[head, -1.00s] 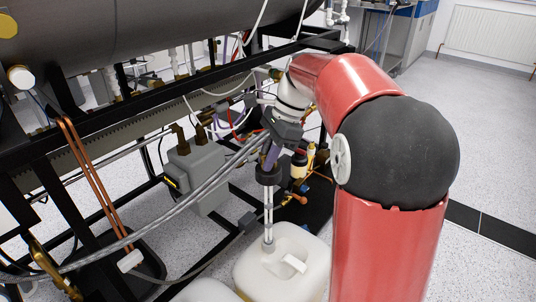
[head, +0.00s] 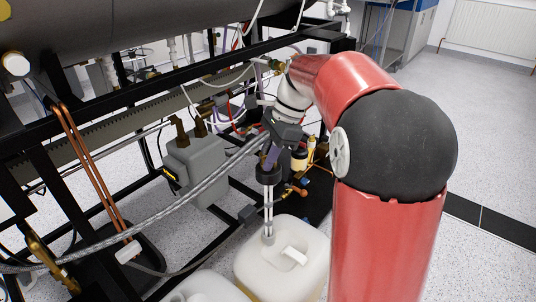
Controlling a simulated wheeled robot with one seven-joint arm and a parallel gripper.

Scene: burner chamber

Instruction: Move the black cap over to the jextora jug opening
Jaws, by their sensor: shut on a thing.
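The black cap (head: 268,174) is held above the white jug (head: 278,268) at the bottom middle of the head view. Pale tubes (head: 268,210) hang from the cap down to the jug's opening (head: 268,238). Their lower ends appear to be in the opening. The cap itself is clear of the jug, well above its neck. My gripper (head: 271,157) is shut on the cap from above. The fingers are small and partly hidden by my wrist. No label saying which jug is the jextora jug is readable.
A second white jug (head: 205,289) stands left of the first, cut off by the frame's bottom. Grey braided hoses (head: 150,222) cross in front of the black frame. A grey box (head: 197,165) stands behind left. Open floor (head: 490,130) lies to the right.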

